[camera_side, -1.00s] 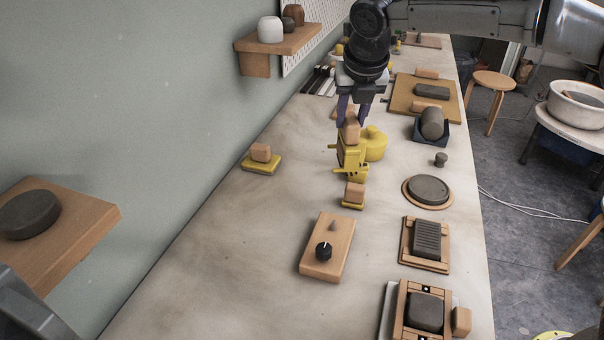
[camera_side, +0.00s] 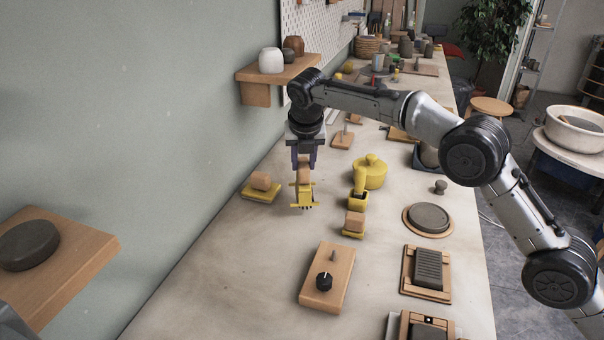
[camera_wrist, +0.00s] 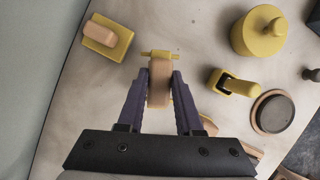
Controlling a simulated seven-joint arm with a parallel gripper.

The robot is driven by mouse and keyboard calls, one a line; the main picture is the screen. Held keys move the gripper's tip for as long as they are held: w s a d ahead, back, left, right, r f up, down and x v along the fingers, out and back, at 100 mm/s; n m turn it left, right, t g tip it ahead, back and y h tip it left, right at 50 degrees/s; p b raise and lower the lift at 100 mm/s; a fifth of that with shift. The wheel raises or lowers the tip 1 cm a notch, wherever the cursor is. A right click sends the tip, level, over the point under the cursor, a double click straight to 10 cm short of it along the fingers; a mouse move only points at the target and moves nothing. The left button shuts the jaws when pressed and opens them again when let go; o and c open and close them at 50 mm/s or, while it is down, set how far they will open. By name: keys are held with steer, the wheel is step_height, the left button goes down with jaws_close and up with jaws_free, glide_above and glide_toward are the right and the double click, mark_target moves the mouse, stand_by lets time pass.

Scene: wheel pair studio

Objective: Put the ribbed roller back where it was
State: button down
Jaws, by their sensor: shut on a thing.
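My gripper (camera_side: 303,163) is shut on a tool that I take to be the ribbed roller (camera_side: 304,197). It has a pale wooden grip, a yellow frame and a dark toothed lower edge; ribs cannot be made out. It hangs upright, and its gap to the table is unclear. In the wrist view, the roller (camera_wrist: 158,88) sits between the fingers of my gripper (camera_wrist: 160,80), its yellow crossbar at the far end. An upright yellow stand (camera_side: 358,190) with a dark opening is to its right, holding nothing visible. It also shows in the wrist view (camera_wrist: 235,85).
A yellow block with wooden grip (camera_side: 260,186) lies left, another (camera_side: 354,222) nearer right. A lidded yellow pot (camera_side: 369,171) stands behind the stand. A wooden block with a dark knob (camera_side: 326,278) is nearer. A dark disc (camera_side: 428,218) is right. The table's left foreground is clear.

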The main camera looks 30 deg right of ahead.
mark_target(302, 180)
steer(key=shift+w+f, duration=0.35)
steer(key=shift+f, duration=1.4)
steer(key=shift+f, duration=0.25)
steer(key=shift+s+f, duration=0.1)
steer(key=shift+f, duration=0.55)
steer(key=c, duration=0.9)
jaws_free()
steer(key=shift+f, duration=0.2)
steer(key=shift+o, duration=1.3)
steer(key=shift+r, duration=0.1)
steer(key=shift+o, duration=0.3)
steer(key=shift+r, duration=0.2)
